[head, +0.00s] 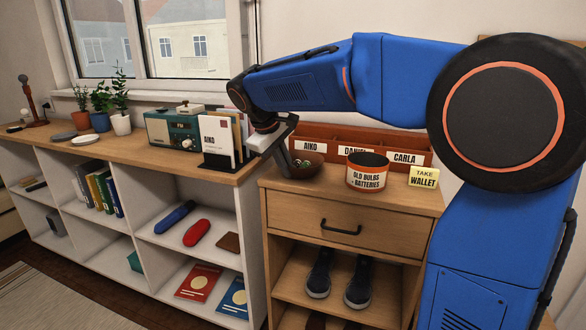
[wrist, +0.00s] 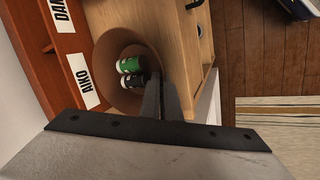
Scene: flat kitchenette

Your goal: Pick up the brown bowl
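The brown bowl (head: 310,172) stands on the wooden cabinet top (head: 405,200), in front of the name-labelled rack. In the wrist view the bowl (wrist: 103,58) shows from above, with a green battery and a dark battery inside. My gripper (head: 287,172) reaches down at the bowl's left side. In the wrist view its two dark fingers (wrist: 163,82) are close together at the bowl's rim, one inside and one outside. They look closed on the rim. The fingers hide part of the bowl wall.
A red-brown rack (head: 345,133) stands behind the bowl. A labelled tin of old bulbs and batteries (head: 367,175) is close on the right, then a yellow wallet note (head: 423,177). A letter holder (head: 217,140) and radio (head: 173,129) stand on the left shelf unit.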

